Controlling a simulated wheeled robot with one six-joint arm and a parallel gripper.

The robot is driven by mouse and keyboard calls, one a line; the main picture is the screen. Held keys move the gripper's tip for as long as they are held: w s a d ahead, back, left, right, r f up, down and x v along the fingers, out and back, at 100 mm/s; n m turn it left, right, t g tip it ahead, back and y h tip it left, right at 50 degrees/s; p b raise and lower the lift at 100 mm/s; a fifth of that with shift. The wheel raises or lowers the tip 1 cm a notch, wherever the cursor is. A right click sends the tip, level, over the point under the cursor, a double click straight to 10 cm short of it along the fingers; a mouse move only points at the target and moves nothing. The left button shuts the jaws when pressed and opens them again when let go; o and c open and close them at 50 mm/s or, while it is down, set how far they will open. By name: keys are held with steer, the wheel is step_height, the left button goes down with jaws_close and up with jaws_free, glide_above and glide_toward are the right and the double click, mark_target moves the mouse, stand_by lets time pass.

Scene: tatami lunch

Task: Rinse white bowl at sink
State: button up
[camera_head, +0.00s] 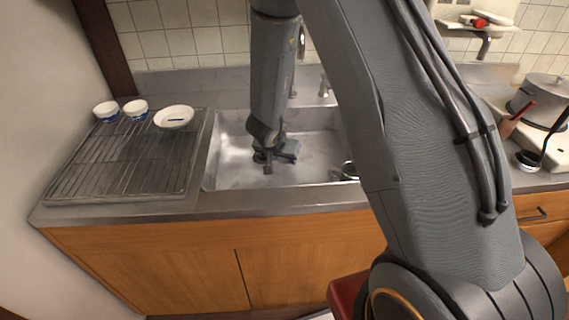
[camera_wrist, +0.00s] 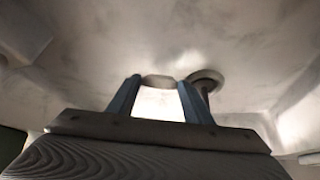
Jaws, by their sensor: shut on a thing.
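My gripper (camera_head: 275,158) reaches down into the steel sink (camera_head: 225,170), left of its middle. In the wrist view its two blue-grey fingers (camera_wrist: 158,103) are shut on a bright white piece (camera_wrist: 158,104), which looks like part of the white bowl. Only that small part shows between the fingers; the bowl's full shape and tilt cannot be told. In the head view the gripper hides what it holds. The tap (camera_head: 324,88) stands at the sink's back edge, right of my gripper. No running water can be made out.
A wire drying rack (camera_head: 125,165) stands left of the sink, with two small blue-and-white cups (camera_head: 106,111) (camera_head: 135,108) and a white dish (camera_head: 174,117) at its back. A dark-rimmed item (camera_head: 348,170) lies at the sink's right. A pot (camera_head: 543,98) stands far right.

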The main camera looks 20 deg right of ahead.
step_height(320, 180, up, 17)
steer(key=p, duration=1.5)
stand_by(1.7)
steer(key=shift+r, duration=0.1)
stand_by(1.9)
steer(key=shift+r, duration=2)
